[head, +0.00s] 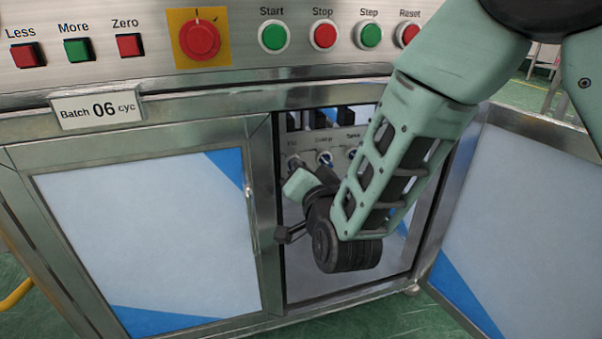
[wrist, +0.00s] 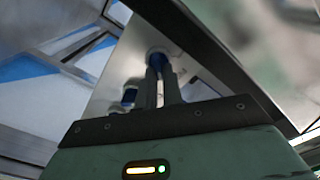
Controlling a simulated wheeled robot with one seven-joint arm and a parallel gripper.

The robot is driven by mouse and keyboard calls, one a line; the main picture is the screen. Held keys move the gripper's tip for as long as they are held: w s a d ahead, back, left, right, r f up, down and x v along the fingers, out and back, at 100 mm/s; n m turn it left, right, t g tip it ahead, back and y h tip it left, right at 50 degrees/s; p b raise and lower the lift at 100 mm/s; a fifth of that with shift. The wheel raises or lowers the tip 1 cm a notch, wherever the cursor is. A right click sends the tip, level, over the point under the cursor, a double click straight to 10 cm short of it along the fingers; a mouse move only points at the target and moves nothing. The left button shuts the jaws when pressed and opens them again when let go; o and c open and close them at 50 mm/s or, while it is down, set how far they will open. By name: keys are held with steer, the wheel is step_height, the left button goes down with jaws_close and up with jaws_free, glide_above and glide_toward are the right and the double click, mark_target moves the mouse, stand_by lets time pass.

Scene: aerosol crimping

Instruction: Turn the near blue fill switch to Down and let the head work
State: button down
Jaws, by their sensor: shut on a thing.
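Inside the open cabinet, a grey panel (head: 340,138) carries a row of knobs with small labels above. The leftmost label appears to read Fill; its knob is mostly hidden behind my gripper (head: 295,172). In the wrist view my gripper (wrist: 160,84) has its two dark fingers closed on the blue fill switch (wrist: 157,61), which stands on a round pale collar. The switch's exact angle is hard to read. A second blue switch (head: 324,158) stands to its right, under a blurred label; a neighbouring blue knob also shows in the wrist view.
The left cabinet door (head: 140,230) is shut, and the right door (head: 510,200) stands open beside my arm. Above are a red emergency button (head: 200,39) on yellow and several push buttons, including Start (head: 274,36). A sign (head: 97,110) reads Batch 06 cyc.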

steer(key=shift+f+m, duration=0.1)
steer(key=shift+m, duration=0.5)
steer(key=c, duration=1.5)
jaws_free()
steer(key=shift+c, duration=0.2)
steer(key=shift+s, duration=0.1)
steer(key=p+v, duration=1.3)
steer(key=v, duration=0.4)
steer(key=shift+s, duration=0.2)
steer(key=shift+d, duration=0.1)
